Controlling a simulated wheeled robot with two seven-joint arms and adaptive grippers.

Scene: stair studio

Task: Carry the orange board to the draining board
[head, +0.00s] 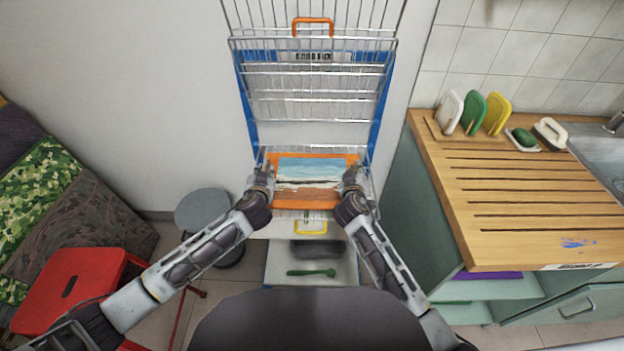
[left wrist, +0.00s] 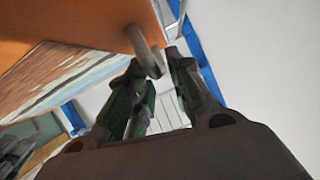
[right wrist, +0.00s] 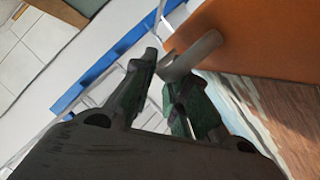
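The orange board (head: 318,199) has a picture of sky and sand or water on its upper face. It is in the middle of the head view, in front of the wire rack, and looks level. A grey handle is on each side; the left one (left wrist: 148,52) and right one (right wrist: 196,55) show in the wrist views. My left gripper (head: 266,178) is at the left side, its fingers closed around that handle. My right gripper (head: 352,180) is likewise on the right handle. The wooden draining board (head: 500,180), with dark grooves, is on the right. Whether the orange board touches the rack is unclear.
A blue-framed wire rack (head: 318,82) stands at the wall. White, green and yellow boards (head: 473,112) and a sponge (head: 524,138) line the draining board's back; its front is clear. The sink (head: 600,155) is beyond. A red stool (head: 70,290) and grey stool (head: 208,212) stand left.

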